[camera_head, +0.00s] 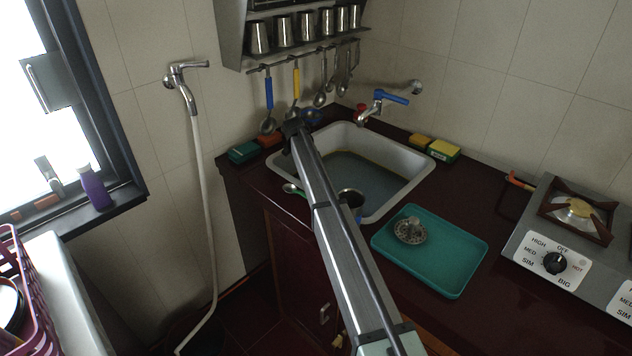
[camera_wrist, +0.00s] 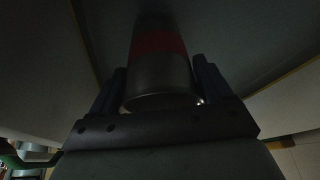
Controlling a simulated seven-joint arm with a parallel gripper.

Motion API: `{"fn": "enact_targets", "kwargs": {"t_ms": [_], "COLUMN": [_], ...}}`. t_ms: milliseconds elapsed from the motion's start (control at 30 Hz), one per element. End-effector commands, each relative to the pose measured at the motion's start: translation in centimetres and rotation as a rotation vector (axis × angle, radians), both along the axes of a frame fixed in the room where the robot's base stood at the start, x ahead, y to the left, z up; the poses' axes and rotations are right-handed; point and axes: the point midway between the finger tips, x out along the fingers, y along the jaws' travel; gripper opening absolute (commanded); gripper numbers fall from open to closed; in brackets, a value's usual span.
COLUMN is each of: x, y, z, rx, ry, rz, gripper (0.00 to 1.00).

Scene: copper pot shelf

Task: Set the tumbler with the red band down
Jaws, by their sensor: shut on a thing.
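The tumbler with the red band (camera_wrist: 158,75) is a grey metal cup held between the two dark blue fingers of my gripper (camera_wrist: 158,92) in the wrist view. The red band crosses its side, and its rounded end faces the camera. In the head view, the tumbler's rim (camera_head: 350,192) shows just right of my arm, over the near part of the sink (camera_head: 398,203). A bit of a blue finger (camera_head: 357,213) shows below it. My arm hides the rest of the tumbler and gripper, so I cannot tell whether the tumbler touches anything.
A teal tray (camera_head: 455,268) with a metal strainer (camera_head: 410,231) lies right of the sink. A stove (camera_head: 575,225) stands further right. A tap (camera_head: 380,100) overhangs the sink. Several plain tumblers (camera_head: 283,30) stand on the shelf above hanging ladles. A green-handled item (camera_head: 293,189) lies at the sink's left front.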

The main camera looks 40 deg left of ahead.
Motion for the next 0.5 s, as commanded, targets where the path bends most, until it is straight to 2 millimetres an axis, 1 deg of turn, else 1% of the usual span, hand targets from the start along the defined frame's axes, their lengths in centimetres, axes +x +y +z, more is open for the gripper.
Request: {"fn": "enact_targets", "kwargs": {"t_ms": [33,100,500], "x": [-0.01,-0.01,-0.01], "y": [-0.01,-0.01,0.00], "z": [-0.74,-1.29,-1.66], "rx": [-0.001,0.000,0.000], "ry": [0.000,0.001,0.000], "rz": [0.000,0.000,0.000], "gripper": [0.47,0.47,0.47]}}
